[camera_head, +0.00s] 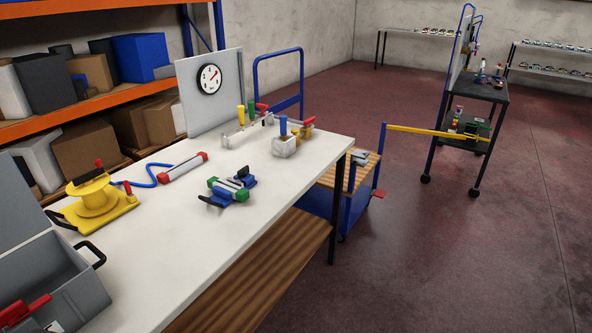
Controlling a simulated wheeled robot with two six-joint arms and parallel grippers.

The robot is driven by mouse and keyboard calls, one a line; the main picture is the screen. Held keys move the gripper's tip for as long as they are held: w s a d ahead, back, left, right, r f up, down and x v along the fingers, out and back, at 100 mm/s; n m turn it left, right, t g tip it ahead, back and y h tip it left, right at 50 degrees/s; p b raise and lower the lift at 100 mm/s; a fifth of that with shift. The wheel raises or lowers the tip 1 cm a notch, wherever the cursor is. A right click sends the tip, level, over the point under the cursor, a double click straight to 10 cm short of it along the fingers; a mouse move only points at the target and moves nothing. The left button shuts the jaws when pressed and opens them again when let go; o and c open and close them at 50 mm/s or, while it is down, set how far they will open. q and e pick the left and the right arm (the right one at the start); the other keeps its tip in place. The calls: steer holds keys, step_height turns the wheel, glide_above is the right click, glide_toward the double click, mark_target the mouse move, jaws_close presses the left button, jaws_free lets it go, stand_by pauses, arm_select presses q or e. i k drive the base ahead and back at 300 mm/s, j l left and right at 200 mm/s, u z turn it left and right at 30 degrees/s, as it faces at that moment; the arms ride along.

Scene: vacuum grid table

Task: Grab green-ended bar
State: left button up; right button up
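The green-ended bar (229,188) lies on the white tabletop (262,211) near the middle of the table. It is grey between its two green ends. Blue and dark pieces, which look like a small holder (246,181), sit against it; I cannot tell whether they are joined to it.
A red-ended bar (184,167) with a blue hose lies behind it to the left. A yellow reel (96,196) and an open grey case (62,283) stand at the left. Handled clamps (285,145) and a gauge panel (212,87) stand at the back. The tabletop in front is clear.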

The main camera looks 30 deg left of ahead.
mark_target(239, 194)
steer(key=i+u, duration=0.15)
steer(key=i, duration=0.4)
steer(key=i+l+u, duration=0.15)
steer(key=i, duration=0.35)
steer(key=i+l+u, duration=0.15)
steer(key=i, duration=0.4)
steer(key=i+u, duration=0.25)
steer(key=u, duration=0.2)
steer(key=i+l+u, duration=0.2)
steer(key=u, duration=0.3)
steer(key=i+l+u, duration=0.15)
steer(key=u, duration=0.3)
steer(key=i+l+u, duration=0.15)
steer(key=l+u, duration=0.3)
steer(key=j, duration=0.15)
